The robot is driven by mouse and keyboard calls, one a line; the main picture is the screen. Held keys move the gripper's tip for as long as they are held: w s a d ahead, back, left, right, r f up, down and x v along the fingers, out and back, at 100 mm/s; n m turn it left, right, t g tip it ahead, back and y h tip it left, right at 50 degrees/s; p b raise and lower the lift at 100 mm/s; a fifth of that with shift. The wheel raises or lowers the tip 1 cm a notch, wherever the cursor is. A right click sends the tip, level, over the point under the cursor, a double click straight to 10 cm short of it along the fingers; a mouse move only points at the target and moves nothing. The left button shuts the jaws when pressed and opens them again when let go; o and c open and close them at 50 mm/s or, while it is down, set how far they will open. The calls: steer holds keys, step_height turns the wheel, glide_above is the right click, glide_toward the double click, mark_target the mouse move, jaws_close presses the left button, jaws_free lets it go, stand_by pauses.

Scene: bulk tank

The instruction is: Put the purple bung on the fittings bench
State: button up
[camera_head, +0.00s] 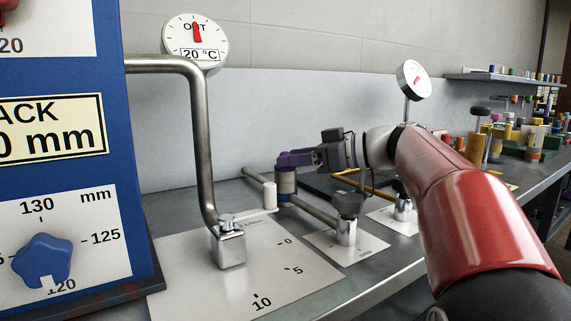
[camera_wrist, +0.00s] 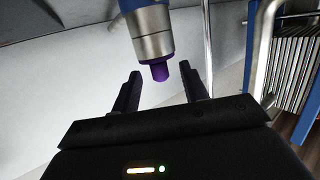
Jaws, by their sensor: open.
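The purple bung (camera_wrist: 160,71) shows in the wrist view at the end of a metal fitting (camera_wrist: 152,40) with a blue band. In the head view the bung is mostly hidden by my fingers, and the fitting (camera_head: 287,184) stands upright on the bench. My gripper (camera_wrist: 158,84) is open, with one purple finger on each side of the bung. I cannot tell whether either finger touches it. In the head view my gripper (camera_head: 291,158) reaches in level from the right, at the fitting's top. Which surface is the fittings bench is unclear.
A bent steel pipe (camera_head: 200,130) and a blue cabinet (camera_head: 100,165) stand to the left. Several coloured fittings (camera_head: 530,142) crowd the bench at the far right, under a shelf (camera_head: 500,78).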

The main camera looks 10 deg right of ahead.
steer(key=shift+x, duration=1.4)
jaws_close()
